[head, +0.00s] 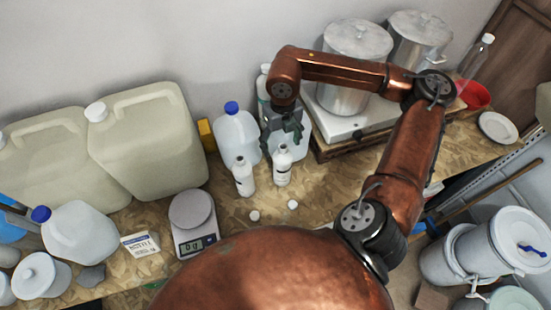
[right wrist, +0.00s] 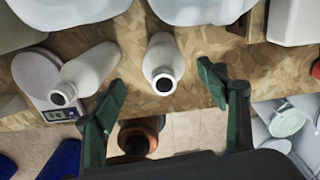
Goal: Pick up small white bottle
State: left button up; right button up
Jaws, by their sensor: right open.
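Two small white bottles stand upright and open-topped on the wooden worktop, the left one (head: 243,178) and the right one (head: 282,168). In the right wrist view I see the left bottle (right wrist: 88,70) and the right bottle (right wrist: 161,62), each with a dark open mouth. My right gripper (head: 286,130) is open and empty, just behind and above the right bottle in the head view. In the right wrist view its green fingers (right wrist: 162,82) are spread, with the right bottle showing between their tips. I cannot tell the exact gap. My left gripper is not in view.
A digital scale (head: 193,218) is to the left. A hotplate (head: 350,123) with metal pots is at right; large canisters (head: 150,140) stand at left.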

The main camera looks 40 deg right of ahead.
aim_at(283, 156)
jog(key=shift+f, duration=1.2)
jog(key=shift+s+d+f+p, duration=0.1)
jog(key=shift+s+f+p, duration=0.05)
jog(key=shift+f+p, duration=0.25)
notch_tip(283, 156, down, 3)
jog(key=shift+s+f+p, duration=0.15)
jog(key=shift+f+p, duration=0.05)
jog(key=shift+p, duration=0.4)
jog(key=shift+f, duration=0.55)
jog(key=shift+c, duration=0.5)
jog(key=shift+c, duration=0.8)
grip_shut()
